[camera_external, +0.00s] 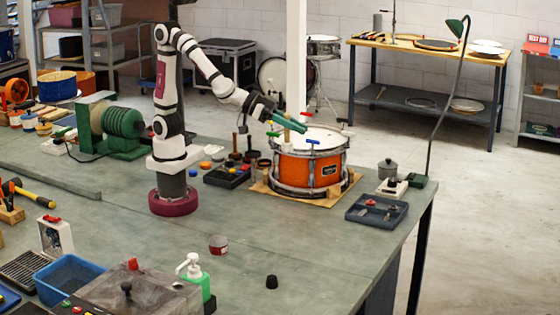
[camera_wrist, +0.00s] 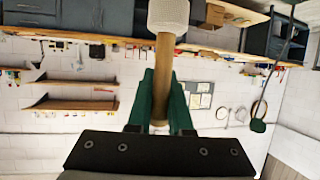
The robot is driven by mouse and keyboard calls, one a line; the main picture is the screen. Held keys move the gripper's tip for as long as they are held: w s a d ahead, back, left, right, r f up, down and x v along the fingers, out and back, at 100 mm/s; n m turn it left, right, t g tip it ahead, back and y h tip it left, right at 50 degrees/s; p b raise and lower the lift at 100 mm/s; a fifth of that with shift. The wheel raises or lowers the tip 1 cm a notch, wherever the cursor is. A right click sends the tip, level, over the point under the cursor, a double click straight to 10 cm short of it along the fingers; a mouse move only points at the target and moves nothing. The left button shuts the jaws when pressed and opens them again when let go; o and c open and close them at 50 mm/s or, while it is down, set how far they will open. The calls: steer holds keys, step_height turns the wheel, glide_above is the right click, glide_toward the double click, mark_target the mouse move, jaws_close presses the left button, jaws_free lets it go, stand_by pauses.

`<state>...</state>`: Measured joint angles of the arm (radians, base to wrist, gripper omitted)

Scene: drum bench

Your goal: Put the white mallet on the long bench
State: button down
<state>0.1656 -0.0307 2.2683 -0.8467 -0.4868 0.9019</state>
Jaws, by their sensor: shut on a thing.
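The white mallet shows in the wrist view, with its pale, textured head (camera_wrist: 168,14) at the top edge and its wooden handle (camera_wrist: 163,60) running down between my green fingers. My gripper (camera_wrist: 163,95) is shut on the handle. In the external view my gripper (camera_external: 298,125) is over the orange drum (camera_external: 310,173), above its white head; the mallet is too small there to make out clearly. The long bench (camera_external: 245,255) is the grey-green top that fills the foreground and carries my base.
A dark tray (camera_external: 376,210) with small parts lies right of the drum. A dark compartment box (camera_external: 228,175) stands left of it. A green lamp base (camera_external: 418,181) with a tall curved stem rises at the bench's right end. The front middle of the bench is mostly clear.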

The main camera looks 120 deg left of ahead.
steer(key=w+d+f+m+g+h, duration=0.1)
steer(key=d+f+m+g+h, duration=0.1)
steer(key=d+m+h, duration=0.6)
steer(key=w+d+f+m+g+h, duration=0.1)
steer(key=d+f+m+h, duration=0.15)
steer(key=d, duration=0.95)
steer(key=s+d+f+m+g+h, duration=0.65)
steer(key=s+f+m+g, duration=0.35)
steer(key=s+f, duration=0.3)
steer(key=shift+y, duration=0.4)
steer(key=w+a+f, duration=0.2)
steer(key=w+f, duration=0.1)
steer(key=w+a+f, duration=0.2)
steer(key=w+f, duration=0.1)
steer(key=w+a+f, duration=0.2)
steer(key=w+f, duration=0.1)
steer(key=shift+f, duration=0.55)
steer(key=shift+f, duration=0.15)
